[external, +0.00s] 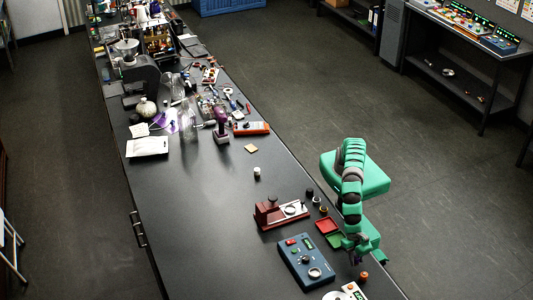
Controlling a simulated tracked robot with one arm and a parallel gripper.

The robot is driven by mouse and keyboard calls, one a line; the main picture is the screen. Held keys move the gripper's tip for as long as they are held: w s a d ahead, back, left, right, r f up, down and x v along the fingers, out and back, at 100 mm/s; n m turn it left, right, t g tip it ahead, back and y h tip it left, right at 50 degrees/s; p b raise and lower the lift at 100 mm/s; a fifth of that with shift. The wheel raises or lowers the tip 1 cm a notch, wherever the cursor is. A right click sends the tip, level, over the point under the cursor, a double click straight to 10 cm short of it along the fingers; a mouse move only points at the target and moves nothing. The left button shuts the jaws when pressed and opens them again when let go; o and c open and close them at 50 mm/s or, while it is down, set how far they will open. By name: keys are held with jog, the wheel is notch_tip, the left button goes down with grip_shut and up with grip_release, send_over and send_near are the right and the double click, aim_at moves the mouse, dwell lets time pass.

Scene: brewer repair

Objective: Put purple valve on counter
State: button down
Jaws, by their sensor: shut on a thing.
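My green arm reaches over the right edge of the long dark counter (205,200) in the external view. My gripper (357,252) points down near that edge, just right of the blue control box. It is shut on a small dark purple piece, which appears to be the purple valve (358,260). The valve is mostly hidden by the gripper and too small to show its shape. I cannot tell whether it touches the counter or is held above it.
Around the gripper are a blue control box (306,262), a red-and-green tray (328,226), a dark red device (280,212) and an orange-topped piece (363,276). The middle-left counter is clear.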

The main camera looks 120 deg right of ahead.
jog(key=shift+s+d+r, duration=0.25)
jog(key=shift+s+d, duration=1.15)
jog(key=shift+d, duration=0.8)
jog(key=shift+s+d+r, duration=0.25)
jog(key=shift+s+d, duration=1.15)
jog(key=shift+d, duration=0.75)
jog(key=shift+s+d+r, duration=0.25)
jog(key=shift+s+d, duration=1.15)
jog(key=shift+d, duration=0.8)
